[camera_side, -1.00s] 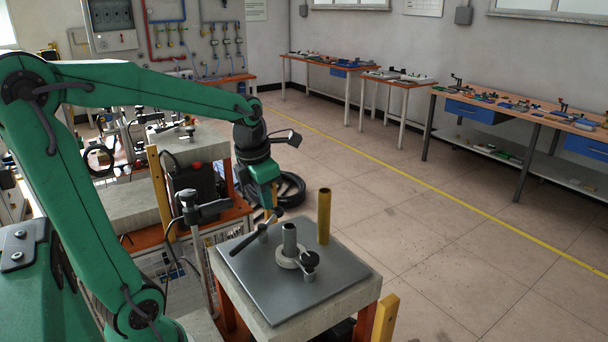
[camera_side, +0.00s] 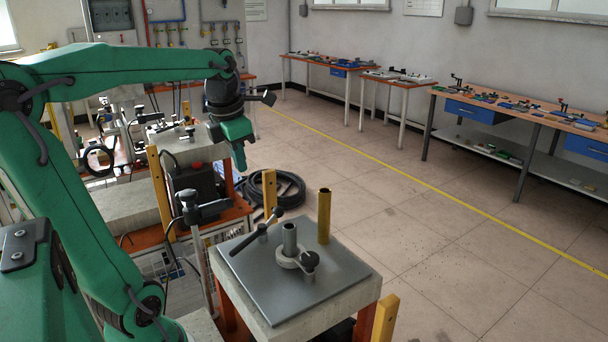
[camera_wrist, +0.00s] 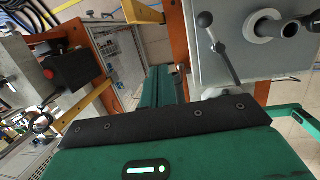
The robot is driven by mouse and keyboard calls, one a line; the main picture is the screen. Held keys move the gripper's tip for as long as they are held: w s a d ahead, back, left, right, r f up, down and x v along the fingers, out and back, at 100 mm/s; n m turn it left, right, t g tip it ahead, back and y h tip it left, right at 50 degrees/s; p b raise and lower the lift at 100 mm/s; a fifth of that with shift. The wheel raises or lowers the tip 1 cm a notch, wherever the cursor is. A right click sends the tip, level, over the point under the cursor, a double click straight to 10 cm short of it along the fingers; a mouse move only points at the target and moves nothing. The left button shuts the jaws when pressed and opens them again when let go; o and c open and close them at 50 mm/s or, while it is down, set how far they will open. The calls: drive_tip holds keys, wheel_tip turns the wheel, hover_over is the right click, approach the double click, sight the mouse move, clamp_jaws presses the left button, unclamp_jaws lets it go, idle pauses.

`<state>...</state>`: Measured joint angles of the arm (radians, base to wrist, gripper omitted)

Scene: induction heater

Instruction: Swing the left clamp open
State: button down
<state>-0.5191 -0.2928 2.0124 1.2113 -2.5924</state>
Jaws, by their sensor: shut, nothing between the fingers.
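The left clamp (camera_side: 257,237) is a dark bar with a rounded end, lying across the left part of the grey metal plate (camera_side: 322,284). It also shows in the wrist view (camera_wrist: 219,45), with a ball knob at one end. A grey tube (camera_side: 289,238) stands in a pale ring (camera_side: 286,262) beside it. The other clamp (camera_side: 309,260), with a black knob, sits at the ring's right front. My gripper (camera_side: 241,167) is shut and empty, above and behind the plate, apart from the left clamp. Its fingertips are not clear in the wrist view.
Yellow posts (camera_side: 269,192) rise around the stand. A stand with a dark head (camera_side: 190,207) is left of the plate. A black hose coil (camera_side: 289,188) lies on the floor behind.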

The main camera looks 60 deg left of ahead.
drive_tip(key=shift+s+a+r, duration=0.1)
drive_tip(key=shift+a+r, duration=0.05)
drive_tip(key=shift+r, duration=0.5)
drive_tip(key=shift+s+a+r, duration=0.1)
drive_tip(key=shift+r, duration=0.55)
drive_tip(key=shift+d, duration=0.1)
drive_tip(key=s+d+f+m+t, duration=0.1)
drive_tip(key=d+m, duration=0.4)
drive_tip(key=m, duration=0.7)
drive_tip(key=s+d+f+m+t, duration=0.1)
drive_tip(key=d+f+m, duration=0.3)
drive_tip(key=m, duration=0.7)
drive_tip(key=s+d+f+m+t+h, duration=0.1)
drive_tip(key=d+m, duration=0.5)
drive_tip(key=m, duration=0.6)
drive_tip(key=shift+s+d+f+m+t, duration=0.2)
drive_tip(key=shift+s+f, duration=0.15)
drive_tip(key=shift+f, duration=0.25)
drive_tip(key=shift+s+d+f+m+t, duration=0.1)
drive_tip(key=shift+s+d+f, duration=0.15)
drive_tip(key=shift+f, duration=0.3)
